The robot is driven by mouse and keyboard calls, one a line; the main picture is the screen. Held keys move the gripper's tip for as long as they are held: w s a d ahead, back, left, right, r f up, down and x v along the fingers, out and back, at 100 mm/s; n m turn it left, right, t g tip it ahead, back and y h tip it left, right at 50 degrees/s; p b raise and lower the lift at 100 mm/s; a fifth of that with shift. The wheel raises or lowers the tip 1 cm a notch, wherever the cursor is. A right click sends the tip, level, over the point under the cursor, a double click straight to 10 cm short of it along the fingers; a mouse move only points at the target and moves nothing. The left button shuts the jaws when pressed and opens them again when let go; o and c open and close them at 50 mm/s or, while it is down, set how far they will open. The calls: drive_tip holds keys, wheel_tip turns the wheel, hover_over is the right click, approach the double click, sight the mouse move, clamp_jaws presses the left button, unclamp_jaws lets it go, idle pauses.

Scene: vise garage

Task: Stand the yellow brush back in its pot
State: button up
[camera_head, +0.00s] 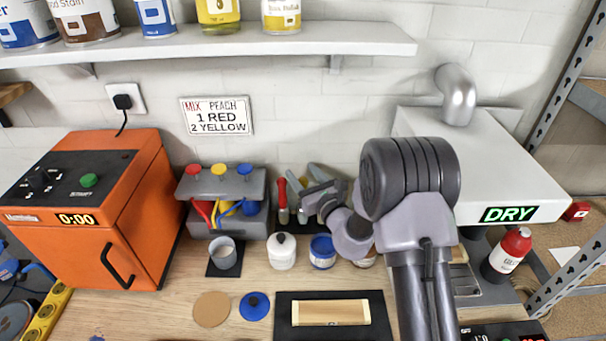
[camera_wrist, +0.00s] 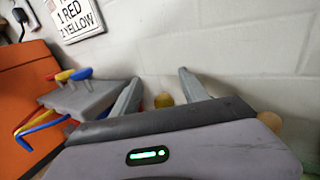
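My gripper (camera_head: 316,188) is at the back of the bench, close to the wall, among the upright tools. In the wrist view its two grey fingers (camera_wrist: 158,92) stand wide apart. A small rounded yellow thing (camera_wrist: 163,100) shows low between them, mostly hidden behind the gripper body. It may be the end of the yellow brush, but I cannot tell, nor whether it touches a finger. No whole yellow brush shows in the head view; my arm hides part of the back of the bench. I cannot make out the brush's pot.
A grey rack with coloured levers (camera_head: 222,185) stands left of my gripper. A white jar (camera_head: 282,252), a blue-labelled jar (camera_head: 322,252) and a grey cup (camera_head: 223,254) stand in front. A wooden board (camera_head: 331,312) lies on a dark mat. A shelf (camera_head: 210,42) runs above.

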drive_tip(key=shift+s, duration=0.1)
drive_tip(key=v, duration=1.7)
drive_tip(key=shift+s, duration=0.1)
